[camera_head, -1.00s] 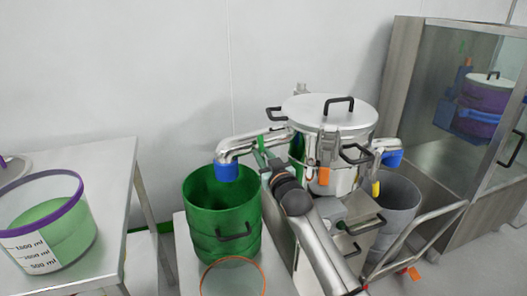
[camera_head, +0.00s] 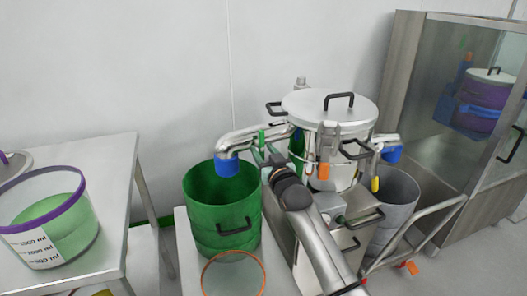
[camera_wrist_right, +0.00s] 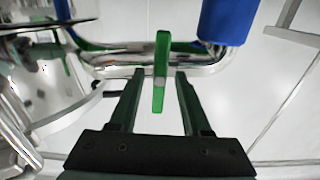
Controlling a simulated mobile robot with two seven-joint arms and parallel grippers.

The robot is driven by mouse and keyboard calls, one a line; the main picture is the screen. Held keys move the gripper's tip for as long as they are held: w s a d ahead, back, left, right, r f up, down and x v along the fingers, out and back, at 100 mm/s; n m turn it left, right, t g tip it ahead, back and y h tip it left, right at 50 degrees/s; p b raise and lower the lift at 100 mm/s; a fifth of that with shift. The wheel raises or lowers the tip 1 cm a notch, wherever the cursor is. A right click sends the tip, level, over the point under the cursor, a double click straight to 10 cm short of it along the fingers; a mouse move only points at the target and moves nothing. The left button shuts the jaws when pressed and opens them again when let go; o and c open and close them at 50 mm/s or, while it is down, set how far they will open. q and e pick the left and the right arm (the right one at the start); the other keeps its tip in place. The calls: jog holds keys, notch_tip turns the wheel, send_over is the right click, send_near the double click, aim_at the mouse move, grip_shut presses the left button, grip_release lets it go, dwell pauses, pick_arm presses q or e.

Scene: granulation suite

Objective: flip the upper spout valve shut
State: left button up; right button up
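The upper spout is a polished steel pipe (camera_head: 247,137) with a blue end cap (camera_head: 227,167), leaving the left side of the steel vessel (camera_head: 330,112). Its green valve handle (camera_head: 262,138) stands at the pipe near the vessel. In the right wrist view the green handle (camera_wrist_right: 161,70) lies lengthwise between the two fingers of my right gripper (camera_wrist_right: 159,75), with a gap on both sides. My right gripper (camera_head: 268,154) is open at the spout, and my arm partly hides it in the head view. My left gripper is not in view.
A green bucket (camera_head: 222,205) stands under the spout. A lower spout with a blue cap (camera_head: 391,154) is on the right, above a grey bin (camera_head: 398,195). An orange-rimmed sieve (camera_head: 233,275) lies in front. A table (camera_head: 120,190) with a purple-rimmed container (camera_head: 45,220) stands left.

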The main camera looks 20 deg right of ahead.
jog(key=shift+o, duration=0.2)
jog(key=shift+s, duration=0.25)
pick_arm(q)
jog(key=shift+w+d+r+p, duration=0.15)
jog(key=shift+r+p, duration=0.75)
jog(key=shift+p, duration=0.25)
pick_arm(e)
jog(key=s, duration=1.2)
jog(key=shift+d, duration=0.25)
